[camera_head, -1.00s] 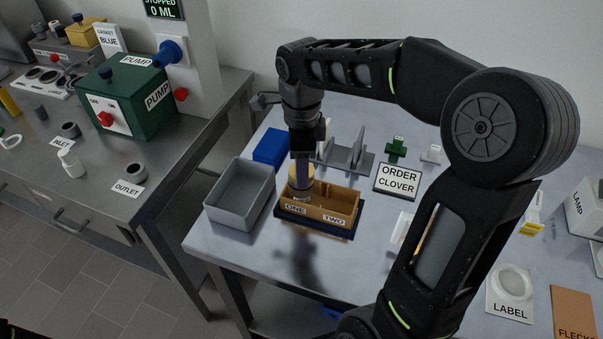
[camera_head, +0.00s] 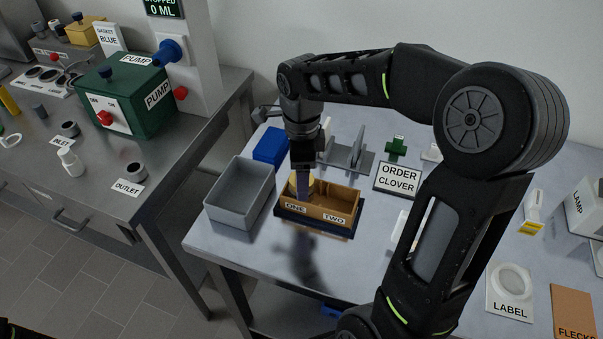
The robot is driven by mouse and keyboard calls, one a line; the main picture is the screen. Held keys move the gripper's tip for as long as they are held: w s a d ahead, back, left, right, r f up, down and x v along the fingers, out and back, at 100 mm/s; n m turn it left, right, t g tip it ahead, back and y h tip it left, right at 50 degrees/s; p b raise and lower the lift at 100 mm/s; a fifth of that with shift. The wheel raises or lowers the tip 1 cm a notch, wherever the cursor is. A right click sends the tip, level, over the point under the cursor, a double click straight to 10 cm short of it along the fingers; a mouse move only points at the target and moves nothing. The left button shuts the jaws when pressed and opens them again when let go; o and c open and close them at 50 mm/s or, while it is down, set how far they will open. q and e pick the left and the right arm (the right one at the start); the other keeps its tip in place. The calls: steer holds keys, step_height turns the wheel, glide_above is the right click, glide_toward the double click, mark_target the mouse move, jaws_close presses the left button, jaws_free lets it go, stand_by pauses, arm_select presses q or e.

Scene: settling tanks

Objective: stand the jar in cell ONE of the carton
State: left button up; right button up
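The jar (camera_head: 311,186), with a yellowish top, is in cell ONE of the brown carton (camera_head: 340,206), the left cell. Only its upper part shows; its lower part is hidden by the carton's front wall, so I cannot tell if it rests on the bottom. My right gripper (camera_head: 303,196) points down into cell ONE with its fingers at the jar, and looks shut on it. The near finger covers part of the jar. Cell TWO, on the right, looks empty.
A grey open bin (camera_head: 240,213) stands close left of the carton, with a blue block (camera_head: 271,146) behind it. A grey rack (camera_head: 348,155) and an ORDER CLOVER sign (camera_head: 398,179) stand behind and right. The table front is clear.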

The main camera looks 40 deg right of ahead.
steer(key=shift+r, duration=0.1)
steer(key=shift+r, duration=0.6)
step_height(320, 180, up, 11)
steer(key=p, duration=0.1)
stand_by(0.6)
